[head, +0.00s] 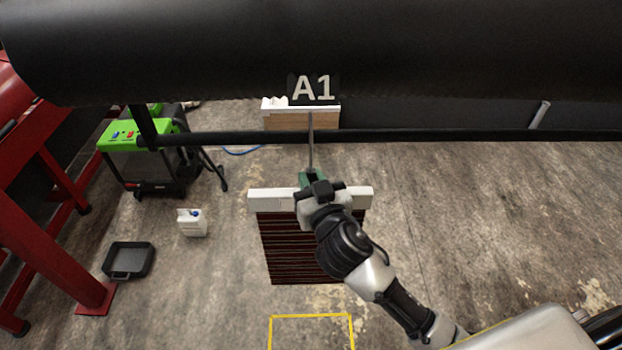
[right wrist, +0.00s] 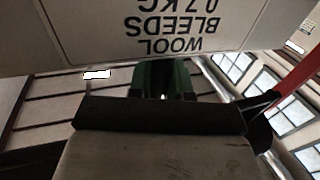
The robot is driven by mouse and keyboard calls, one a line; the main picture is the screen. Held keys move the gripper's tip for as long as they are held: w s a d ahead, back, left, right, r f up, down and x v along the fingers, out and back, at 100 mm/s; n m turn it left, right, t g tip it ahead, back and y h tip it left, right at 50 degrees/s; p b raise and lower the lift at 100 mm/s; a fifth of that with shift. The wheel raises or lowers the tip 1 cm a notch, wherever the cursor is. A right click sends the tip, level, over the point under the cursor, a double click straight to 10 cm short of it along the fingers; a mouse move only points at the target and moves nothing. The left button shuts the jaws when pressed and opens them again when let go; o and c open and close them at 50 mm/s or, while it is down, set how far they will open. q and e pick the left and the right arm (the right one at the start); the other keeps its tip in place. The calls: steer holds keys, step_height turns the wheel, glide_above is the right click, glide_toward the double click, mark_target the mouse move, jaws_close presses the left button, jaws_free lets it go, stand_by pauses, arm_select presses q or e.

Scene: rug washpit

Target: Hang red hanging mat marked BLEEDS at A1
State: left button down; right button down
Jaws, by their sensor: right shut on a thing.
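The red hanging mat (head: 285,250) shows in the head view as a dark red striped sheet below a white top bar (head: 262,200). In the right wrist view its pale label (right wrist: 185,22) reads WOOL BLEEDS 0.7 KG upside down. My right gripper (head: 318,190) is shut on the mat's green grip at the middle of the bar; green also shows in the right wrist view (right wrist: 150,77). The A1 sign (head: 311,88) is on the big black roller above. A thin grey rod (head: 310,140) runs between sign and grip; I cannot tell whether they are joined. My left gripper is out of view.
A black rail (head: 450,136) runs across below the roller (head: 200,50). A white-topped tan object (head: 275,118) is behind it. A green-topped machine (head: 140,150), white jug (head: 192,222), black tray (head: 129,260) and red frame (head: 45,190) are left. The right floor is open.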

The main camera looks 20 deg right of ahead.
steer(key=shift+f+b, duration=1.05)
steer(key=shift+f, duration=0.15)
steer(key=c, duration=1)
jaws_free()
steer(key=shift+o, duration=0.2)
steer(key=shift+f, duration=0.1)
steer(key=s+b, duration=0.3)
steer(key=s, duration=0.8)
steer(key=shift+d+r, duration=0.15)
steer(key=shift+r, duration=0.05)
